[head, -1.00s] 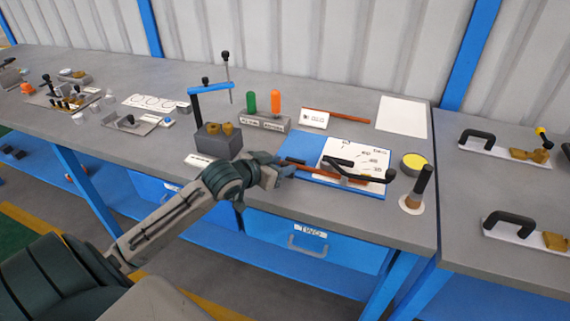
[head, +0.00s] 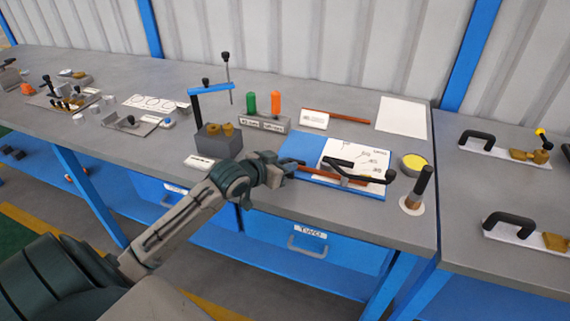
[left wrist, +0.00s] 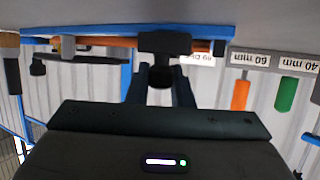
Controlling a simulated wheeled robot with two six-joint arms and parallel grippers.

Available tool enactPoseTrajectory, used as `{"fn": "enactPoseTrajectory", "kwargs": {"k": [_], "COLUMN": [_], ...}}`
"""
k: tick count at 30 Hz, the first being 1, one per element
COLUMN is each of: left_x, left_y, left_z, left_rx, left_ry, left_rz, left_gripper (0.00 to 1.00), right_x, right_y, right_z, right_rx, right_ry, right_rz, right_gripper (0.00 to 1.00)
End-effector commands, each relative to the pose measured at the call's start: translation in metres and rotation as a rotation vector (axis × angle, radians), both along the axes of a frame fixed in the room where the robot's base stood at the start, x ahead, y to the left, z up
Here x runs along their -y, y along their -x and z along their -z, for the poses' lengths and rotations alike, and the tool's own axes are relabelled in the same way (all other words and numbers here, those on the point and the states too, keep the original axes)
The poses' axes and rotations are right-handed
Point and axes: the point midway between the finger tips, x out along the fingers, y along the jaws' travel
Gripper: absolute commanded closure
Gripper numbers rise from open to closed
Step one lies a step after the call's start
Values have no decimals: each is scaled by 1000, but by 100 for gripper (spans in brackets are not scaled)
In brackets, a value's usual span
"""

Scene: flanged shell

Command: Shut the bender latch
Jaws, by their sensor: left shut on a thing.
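The bender lies on a blue board (head: 302,146) near the bench's front edge. A copper-coloured tube (head: 326,175) runs along its front, and a long black handle (head: 352,174) lies across it. My left gripper (head: 293,166) is at the board's left front end. In the left wrist view, which is upside down, my left gripper (left wrist: 161,80) is shut on a dark T-shaped piece (left wrist: 165,43), apparently the bender latch. It sits in front of the tube (left wrist: 120,43). In the head view the gripper hides this piece. My right gripper is not in view.
A grey block with a blue arm (head: 218,141) stands left of the board. Green (head: 249,102) and orange (head: 276,102) handles stand behind it. A yellow-topped tin (head: 414,162) and an upright dark handle (head: 422,184) are to the right.

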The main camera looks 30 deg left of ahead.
Motion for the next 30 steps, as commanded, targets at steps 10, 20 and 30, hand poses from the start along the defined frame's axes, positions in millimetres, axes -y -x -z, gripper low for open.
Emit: {"fn": "enactPoseTrajectory", "kwargs": {"k": [10, 20, 30], "left_x": [-7, -7, -8], "left_y": [-30, -30, -26], "left_z": [-1, -2, -1], "left_rx": [1, 4, 1], "left_ry": [1, -1, -2], "left_rz": [-1, -1, 0], "left_gripper": [100, 58, 58], "right_x": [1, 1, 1], "right_y": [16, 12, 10], "right_z": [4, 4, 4], "right_rx": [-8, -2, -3], "right_ry": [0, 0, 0], "right_rz": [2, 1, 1], "right_gripper": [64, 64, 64]}}
